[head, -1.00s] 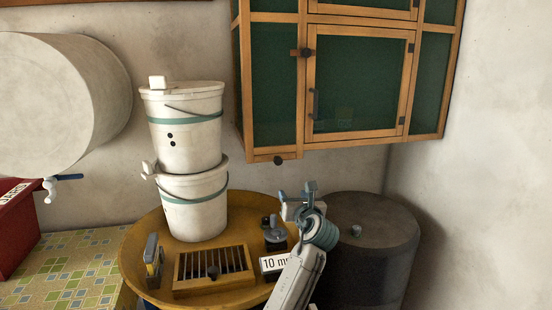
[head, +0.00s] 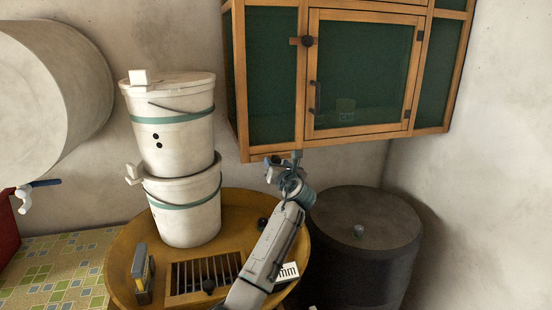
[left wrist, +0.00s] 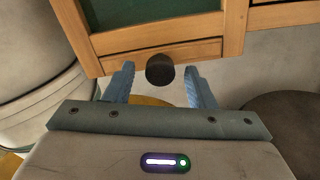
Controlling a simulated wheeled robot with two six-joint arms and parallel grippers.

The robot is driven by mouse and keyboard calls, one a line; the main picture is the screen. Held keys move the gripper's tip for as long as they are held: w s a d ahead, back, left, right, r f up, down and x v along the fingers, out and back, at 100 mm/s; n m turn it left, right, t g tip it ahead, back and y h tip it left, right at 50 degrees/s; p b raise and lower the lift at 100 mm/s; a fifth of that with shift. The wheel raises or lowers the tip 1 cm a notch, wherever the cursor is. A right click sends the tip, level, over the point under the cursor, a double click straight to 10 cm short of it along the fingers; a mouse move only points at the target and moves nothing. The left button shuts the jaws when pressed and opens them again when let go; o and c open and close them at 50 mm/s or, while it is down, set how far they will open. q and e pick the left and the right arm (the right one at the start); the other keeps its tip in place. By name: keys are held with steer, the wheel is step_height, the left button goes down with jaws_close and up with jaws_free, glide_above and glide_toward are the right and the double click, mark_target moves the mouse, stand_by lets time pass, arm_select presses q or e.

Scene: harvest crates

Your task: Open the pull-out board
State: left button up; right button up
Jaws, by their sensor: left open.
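The pull-out board appears as a thin wooden strip (left wrist: 130,58) along the cabinet's bottom edge. Its dark round knob (left wrist: 160,69) shows in the left wrist view. My left gripper (head: 286,160) is open just under the cabinet's lower edge. In the left wrist view its two blue-grey fingers stand on either side of the knob, with gaps on both sides. In the head view the gripper largely hides the knob. The board looks pushed in. My right gripper is not in view.
The green-panelled wooden cabinet (head: 312,70) hangs above. Two stacked white buckets (head: 176,125) stand on a round yellow top (head: 125,255) at the left, near a slatted box (head: 190,278). A dark drum (head: 365,240) stands right of my arm. The wall side at right is clear.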

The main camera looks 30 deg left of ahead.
arm_select(q)
steer(key=shift+w+a, duration=0.45)
steer(key=shift+a, duration=0.1)
steer(key=shift+w+a, duration=0.15)
steer(key=shift+a, duration=0.1)
steer(key=shift+w, duration=0.1)
jaws_close()
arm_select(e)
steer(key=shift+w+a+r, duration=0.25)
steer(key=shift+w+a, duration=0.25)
